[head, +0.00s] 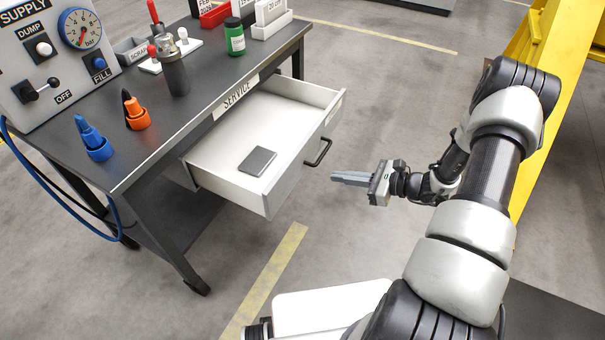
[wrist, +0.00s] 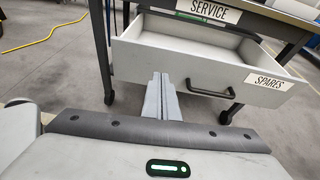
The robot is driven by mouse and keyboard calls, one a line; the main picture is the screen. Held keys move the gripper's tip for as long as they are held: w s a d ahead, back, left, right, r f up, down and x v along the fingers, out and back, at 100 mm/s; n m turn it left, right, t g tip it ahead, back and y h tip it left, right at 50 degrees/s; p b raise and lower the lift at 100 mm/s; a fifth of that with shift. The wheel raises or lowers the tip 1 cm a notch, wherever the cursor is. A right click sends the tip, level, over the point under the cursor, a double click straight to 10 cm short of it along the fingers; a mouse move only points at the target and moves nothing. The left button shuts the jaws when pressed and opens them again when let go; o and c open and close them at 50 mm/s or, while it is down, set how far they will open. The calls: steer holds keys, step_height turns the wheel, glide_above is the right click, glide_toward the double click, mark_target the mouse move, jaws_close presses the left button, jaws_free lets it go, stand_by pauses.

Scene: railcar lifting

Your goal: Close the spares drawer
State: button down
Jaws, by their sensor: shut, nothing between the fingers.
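The spares drawer (head: 237,165) is a white drawer pulled well out from under the dark service bench. A dark grey flat block (head: 257,161) lies inside it. Its black bar handle (head: 319,152) is on the front face. In the wrist view the drawer front (wrist: 160,65) carries a SPARES label (wrist: 269,80), and the handle (wrist: 209,90) is right of the fingers. My gripper (head: 334,178) is shut and empty. In the head view it points at the drawer front from the right, with a gap from the handle. Whether the fingertips touch anything is not clear in the wrist view.
The bench top (head: 190,110) holds a supply panel (head: 58,45), blue (head: 92,140) and orange (head: 135,112) nozzle-like fittings, a dark cylinder (head: 174,72) and a green jar (head: 234,38). A yellow frame (head: 555,80) stands at the right behind my arm. The floor around the drawer front is clear.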

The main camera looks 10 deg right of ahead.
steer(key=f, duration=0.2)
steer(key=b, duration=0.1)
glide_toward(291, 169)
steer(key=shift+m+t, duration=0.3)
steer(key=shift+m, duration=0.1)
steer(key=x, duration=0.2)
steer(key=f+x, duration=0.1)
steer(key=x, duration=0.1)
steer(key=shift+a+f, duration=0.15)
steer(key=shift+a, duration=0.1)
steer(key=shift+w+a, duration=0.5)
steer(key=shift+a, duration=0.1)
